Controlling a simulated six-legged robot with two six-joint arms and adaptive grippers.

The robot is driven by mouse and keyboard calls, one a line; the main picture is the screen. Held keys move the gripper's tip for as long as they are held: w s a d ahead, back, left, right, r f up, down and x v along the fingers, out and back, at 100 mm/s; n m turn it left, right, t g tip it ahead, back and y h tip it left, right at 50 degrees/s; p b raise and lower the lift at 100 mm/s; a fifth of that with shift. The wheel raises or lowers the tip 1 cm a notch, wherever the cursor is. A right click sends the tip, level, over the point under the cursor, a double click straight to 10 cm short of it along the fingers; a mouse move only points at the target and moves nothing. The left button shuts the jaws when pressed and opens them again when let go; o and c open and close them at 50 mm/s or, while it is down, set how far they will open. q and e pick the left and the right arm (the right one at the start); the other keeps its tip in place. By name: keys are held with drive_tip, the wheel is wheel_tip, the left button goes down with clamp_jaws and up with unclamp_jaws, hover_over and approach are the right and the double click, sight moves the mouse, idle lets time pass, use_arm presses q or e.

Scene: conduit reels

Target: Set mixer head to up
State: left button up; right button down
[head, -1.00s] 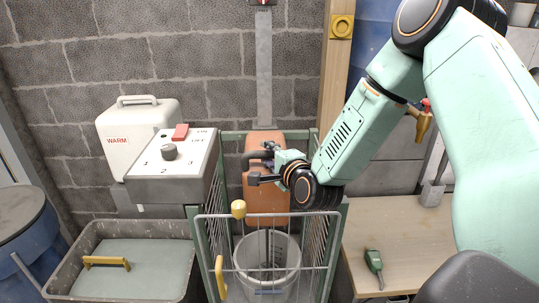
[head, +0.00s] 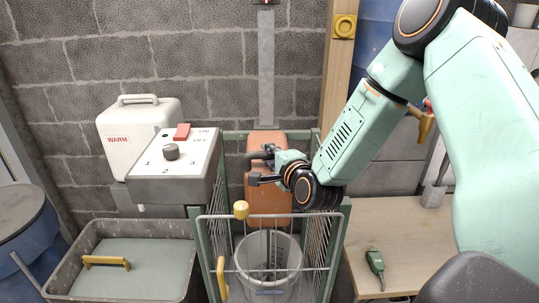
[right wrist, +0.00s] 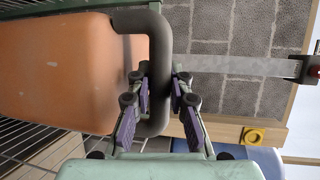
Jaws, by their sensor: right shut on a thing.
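The mixer head (head: 266,205) is an orange-brown box at the foot of a vertical grey metal rail (head: 266,70) on the block wall. It sits low, right above a grey bucket (head: 245,255), with its shaft reaching down into the bucket. The head also shows in the right wrist view (right wrist: 60,75), with its dark bent handle (right wrist: 158,75). My right gripper (head: 262,168) is shut on this handle. In the right wrist view its fingers (right wrist: 160,95) lie on both sides of the bar. My left gripper is not in view.
A green-framed wire cage with a front gate (head: 270,215) surrounds the bucket. A control box (head: 175,170) with a knob and red switch stands left, above a grey tub (head: 110,225). A wooden bench (head: 400,235) with a green tool (head: 375,262) is right.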

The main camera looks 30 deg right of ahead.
wheel_tip(320, 180, up, 26)
drive_tip(key=p, duration=1.7)
drive_tip(key=shift+w, duration=0.15)
drive_tip(key=shift+d, duration=0.1)
drive_tip(key=c, duration=1.5)
unclamp_jaws()
drive_tip(key=shift+f, duration=0.1)
drive_tip(key=shift+f, duration=0.1)
drive_tip(key=shift+s, duration=0.2)
drive_tip(key=shift+v, duration=3.6)
